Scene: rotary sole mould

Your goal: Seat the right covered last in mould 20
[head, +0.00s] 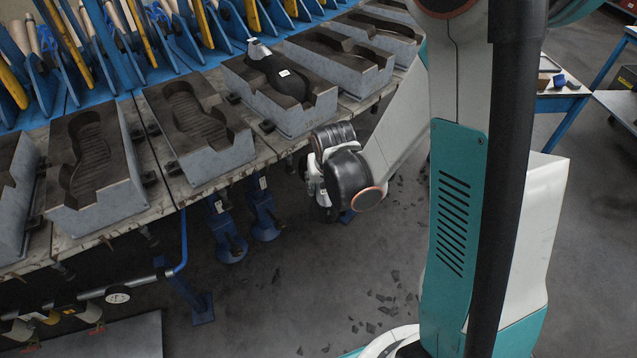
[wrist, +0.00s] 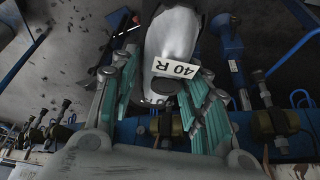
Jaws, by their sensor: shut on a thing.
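My gripper (wrist: 165,84) is shut on the right covered last (wrist: 174,35), which shows in the wrist view as a pale grey body with a white label reading "40 R". The green-padded fingers stand on both sides of it. In the head view my gripper (head: 319,183) hangs in front of the bench edge, below bench height, and the held last is mostly hidden there. Several grey moulds with dark, sole-shaped cavities stand on the bench. One mould (head: 302,122) has a black covered last (head: 278,76) lying in it. The empty mould (head: 212,158) stands left of it. No mould number is readable.
The bench (head: 158,188) has blue uprights and levers along its back. Blue clamps (head: 228,230) hang under its front edge. The floor (head: 300,290) before the bench is open, with dark scraps scattered on it. A side table (head: 560,103) stands at the right.

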